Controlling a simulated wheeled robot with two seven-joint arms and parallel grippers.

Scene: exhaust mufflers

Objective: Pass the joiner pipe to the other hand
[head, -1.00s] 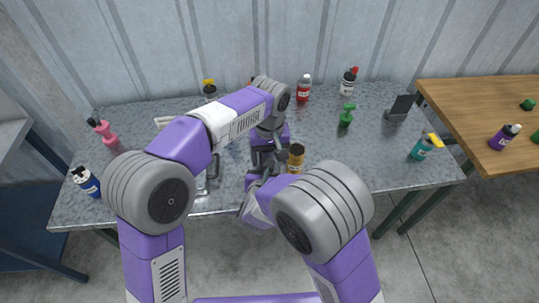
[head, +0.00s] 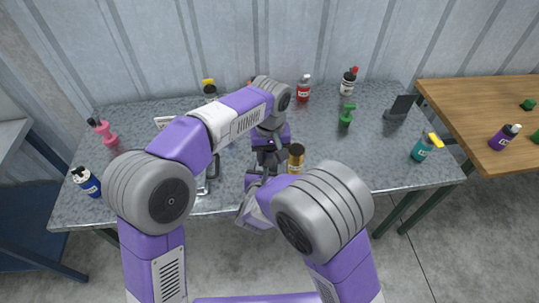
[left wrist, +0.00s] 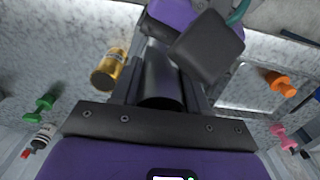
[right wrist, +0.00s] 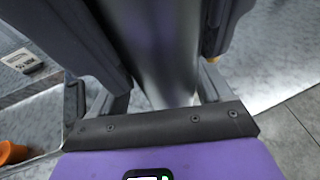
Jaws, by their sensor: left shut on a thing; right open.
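The joiner pipe (left wrist: 162,82) is a dark grey cylinder in the left wrist view. My left gripper (head: 270,156) is shut on it above the front middle of the table. In the right wrist view the pipe (right wrist: 160,45) shows as a shiny metal tube running between the spread fingers of my right gripper (right wrist: 158,65). The right gripper (head: 255,181) is open, just below the left gripper in the head view. I cannot tell whether its fingers touch the pipe. In the head view the pipe is mostly hidden by the grippers.
An amber bottle (head: 296,160) stands close to the right of the grippers. A metal tray (head: 212,178) lies to their left. The front right of the grey table (head: 365,160) is clear.

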